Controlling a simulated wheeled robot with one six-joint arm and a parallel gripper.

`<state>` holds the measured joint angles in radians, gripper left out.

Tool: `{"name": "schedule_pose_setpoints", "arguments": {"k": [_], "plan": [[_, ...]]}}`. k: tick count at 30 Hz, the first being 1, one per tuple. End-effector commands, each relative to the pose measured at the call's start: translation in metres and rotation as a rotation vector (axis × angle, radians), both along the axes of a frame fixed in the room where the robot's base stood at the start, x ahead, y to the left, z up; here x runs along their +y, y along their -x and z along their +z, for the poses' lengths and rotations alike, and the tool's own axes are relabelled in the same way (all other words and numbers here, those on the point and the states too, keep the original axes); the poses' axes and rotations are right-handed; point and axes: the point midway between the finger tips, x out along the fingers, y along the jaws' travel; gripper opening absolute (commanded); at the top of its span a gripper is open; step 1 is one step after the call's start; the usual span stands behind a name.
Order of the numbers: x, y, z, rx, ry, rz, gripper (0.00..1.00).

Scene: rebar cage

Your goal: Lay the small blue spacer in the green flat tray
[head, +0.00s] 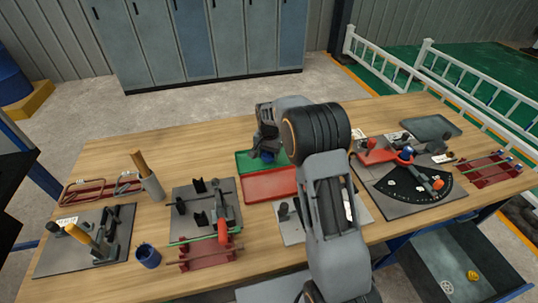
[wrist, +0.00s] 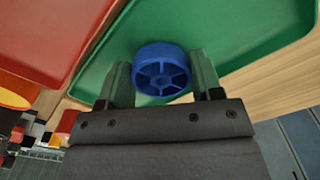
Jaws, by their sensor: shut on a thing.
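The small blue spacer (wrist: 161,70) is a round, spoked piece between the two fingers of my gripper (wrist: 163,82) in the wrist view. My gripper is shut on it. The green flat tray (wrist: 215,25) fills the background behind the spacer in the wrist view. In the head view the green tray (head: 243,160) lies at the back middle of the table, and my gripper (head: 266,152) is over its right part. My arm hides part of the tray there. Whether the spacer touches the tray floor I cannot tell.
A red tray (head: 270,186) lies directly in front of the green one. A grey fixture plate (head: 205,207) stands to the left, and a black dial plate (head: 415,187) to the right.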

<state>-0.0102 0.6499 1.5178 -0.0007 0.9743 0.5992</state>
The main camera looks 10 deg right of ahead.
Motion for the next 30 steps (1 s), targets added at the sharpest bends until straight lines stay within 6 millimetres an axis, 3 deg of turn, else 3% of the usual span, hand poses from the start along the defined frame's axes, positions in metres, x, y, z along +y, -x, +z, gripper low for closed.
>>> {"name": "schedule_pose_setpoints", "arguments": {"k": [14,15,21,30], "plan": [[-0.0004,0.0004,-0.0129,0.0,0.0,0.0,0.37],[-0.0004,0.0004,-0.0118,0.0,0.0,0.0,0.62],[-0.0004,0.0004,-0.0115,0.0,0.0,0.0,0.82],[-0.0003,0.0003,-0.0092,0.0,0.0,0.0,0.85]]}}
